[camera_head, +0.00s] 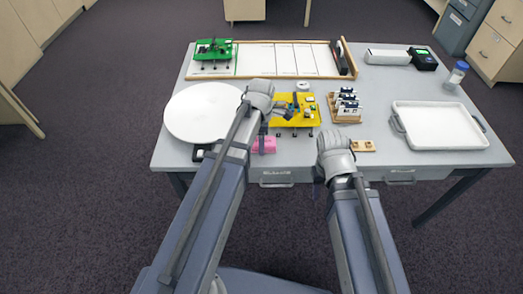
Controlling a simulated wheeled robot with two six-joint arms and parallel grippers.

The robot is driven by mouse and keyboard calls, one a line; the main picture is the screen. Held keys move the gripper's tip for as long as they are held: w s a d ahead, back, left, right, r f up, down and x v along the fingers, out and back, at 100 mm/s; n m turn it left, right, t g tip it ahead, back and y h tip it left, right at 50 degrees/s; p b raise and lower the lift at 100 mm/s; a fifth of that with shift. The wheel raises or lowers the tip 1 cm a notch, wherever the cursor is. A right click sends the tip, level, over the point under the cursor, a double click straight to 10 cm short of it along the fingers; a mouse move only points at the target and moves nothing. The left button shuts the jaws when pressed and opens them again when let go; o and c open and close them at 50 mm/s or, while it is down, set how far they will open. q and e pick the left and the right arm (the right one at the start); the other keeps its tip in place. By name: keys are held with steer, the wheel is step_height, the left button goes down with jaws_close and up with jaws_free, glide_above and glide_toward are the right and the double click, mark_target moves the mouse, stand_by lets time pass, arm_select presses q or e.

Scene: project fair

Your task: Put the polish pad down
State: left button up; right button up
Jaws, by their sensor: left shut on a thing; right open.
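The pink polish pad (268,146) shows near the table's front edge, just left of the middle. My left gripper (262,141) points down and is shut on it. The pad seems at or just above the tabletop; I cannot tell whether it touches. My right gripper (318,188) is open in front of the table's front edge, partly hidden by its own wrist.
A yellow board (305,122) with parts on it stands behind the pad. A white round plate (190,112) is left, a white tray (440,128) right. A wooden rack (346,117) and small wooden block (363,146) stand between. Clear table lies before the tray.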

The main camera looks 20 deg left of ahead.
arm_select(q)
step_height(320, 180, down, 4)
steer(key=b, duration=0.3)
steer(key=shift+r, duration=0.3)
steer(key=shift+f+b, duration=0.3)
steer(key=shift+s+f, duration=0.1)
steer(key=shift+s, duration=0.05)
